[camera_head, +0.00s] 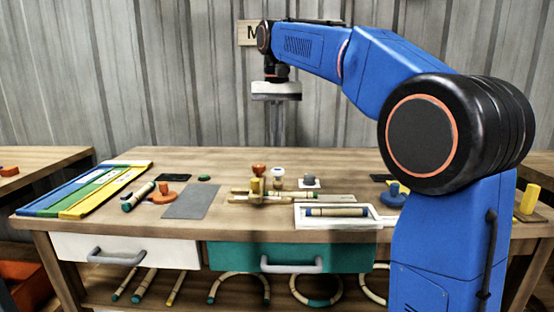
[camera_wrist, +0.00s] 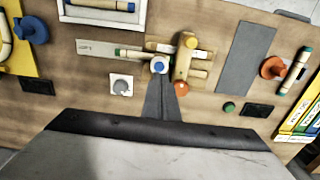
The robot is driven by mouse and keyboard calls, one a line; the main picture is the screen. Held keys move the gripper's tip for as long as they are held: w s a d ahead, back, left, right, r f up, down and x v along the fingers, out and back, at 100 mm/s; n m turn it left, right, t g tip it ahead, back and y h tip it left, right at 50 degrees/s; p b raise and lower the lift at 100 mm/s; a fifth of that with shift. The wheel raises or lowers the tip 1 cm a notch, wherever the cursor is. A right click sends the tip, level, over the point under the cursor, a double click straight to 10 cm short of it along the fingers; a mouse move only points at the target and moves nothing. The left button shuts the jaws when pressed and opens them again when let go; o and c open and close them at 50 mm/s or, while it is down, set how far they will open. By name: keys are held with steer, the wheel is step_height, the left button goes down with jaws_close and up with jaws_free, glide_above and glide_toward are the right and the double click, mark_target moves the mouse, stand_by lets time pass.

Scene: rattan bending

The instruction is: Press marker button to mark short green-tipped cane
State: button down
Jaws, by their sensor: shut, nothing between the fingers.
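My gripper (camera_head: 277,146) points straight down above the middle of the bench, its narrow grey fingers shut and empty. Below the fingertips stands a round white button with a blue centre (camera_wrist: 160,66), which also shows in the head view (camera_head: 278,172). A gap shows between fingertips and button in the head view. In the wrist view the closed fingers (camera_wrist: 161,80) line up with the button. A short cane with a green tip (camera_wrist: 133,54) lies beside the button in the wooden fixture, partly hidden by it; its other end cannot be made out.
An orange knob (camera_head: 258,169) and a yellow post (camera_wrist: 185,52) stand close to the button. A grey dial on a white plate (camera_head: 309,182) is on its other side. A white tray (camera_head: 352,226) holds a blue-tipped cane. A grey mat (camera_head: 191,203) lies bare to the left.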

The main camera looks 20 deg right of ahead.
mark_target(277, 170)
step_height(277, 170, down, 7)
steer(key=shift+r, duration=0.1)
stand_by(0.5)
steer(key=shift+s+f, duration=0.1)
steer(key=shift+f, duration=1.05)
steer(key=shift+r, duration=0.5)
step_height(277, 170, up, 14)
steer(key=shift+f, duration=0.15)
